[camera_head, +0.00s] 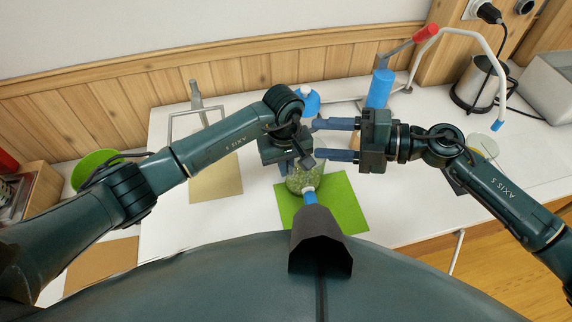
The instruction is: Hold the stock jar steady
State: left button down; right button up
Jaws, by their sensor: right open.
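The stock jar (300,183), clear with green contents, stands on a green mat (345,205) at the middle of the table. A white and blue tap (309,195) shows at its front. My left gripper (288,166) is over the jar's upper left and hides much of its top. Its fingers are mostly hidden, so I cannot tell whether they touch the jar. My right gripper (318,140) comes in from the right above the jar, with its two blue fingers apart and pointing left. Its fingertips come close to my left gripper.
Behind my grippers is a blue item (306,103) with a white knob. A blue cylinder (380,88) and a red-handled lever (425,34) stand at the back right, near a kettle (474,84). A tan mat (216,180) lies left.

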jog(key=r+n+t+y, duration=0.1)
jog(key=r+t, duration=0.1)
jog(key=n+t+h, duration=0.5)
jog(key=n+h, duration=0.1)
jog(key=h, duration=0.8)
send_near(313, 205)
jog(key=x, duration=0.2)
jog(key=shift+x, duration=4.55)
jog(key=shift+c, duration=0.2)
